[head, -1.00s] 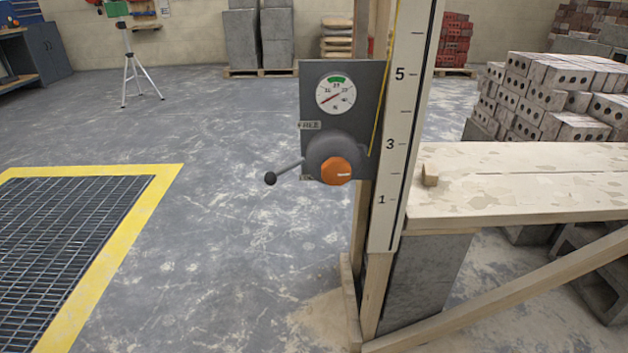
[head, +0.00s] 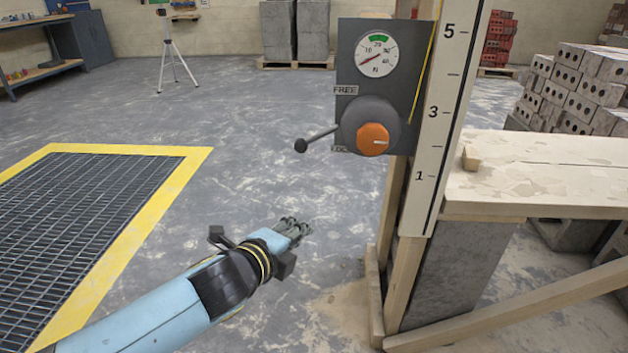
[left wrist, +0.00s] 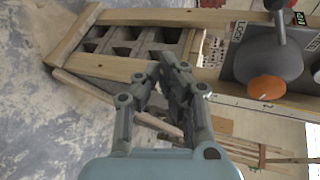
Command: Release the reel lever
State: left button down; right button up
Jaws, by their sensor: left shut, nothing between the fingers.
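The reel lever (head: 322,135), a metal rod with a black ball end, sticks out left and slightly down from the grey reel (head: 362,116) with its orange knob (head: 372,139). A FREE label (head: 345,90) is above the lever; a lower label is partly hidden by the reel. My left gripper (head: 302,229) is shut and empty, below the lever and apart from it. In the left wrist view, the fingers (left wrist: 168,72) are together, and the reel (left wrist: 270,62), orange knob (left wrist: 266,88) and lever (left wrist: 279,28) are at upper right. My right gripper is out of view.
The reel's dark panel, with a round gauge (head: 377,54), is beside a numbered scale board (head: 442,130) on a wooden post. A plank bench (head: 550,180) is to the right. A yellow-edged floor grate (head: 80,215) is at left.

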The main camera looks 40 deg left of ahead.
pick_arm(q)
notch_tip(320, 180, up, 9)
jog(key=w+m+t, duration=0.2)
jog(key=shift+w+d+r+m, duration=0.15)
jog(key=shift+w+d+m, duration=0.1)
jog(key=shift+d+m, duration=0.15)
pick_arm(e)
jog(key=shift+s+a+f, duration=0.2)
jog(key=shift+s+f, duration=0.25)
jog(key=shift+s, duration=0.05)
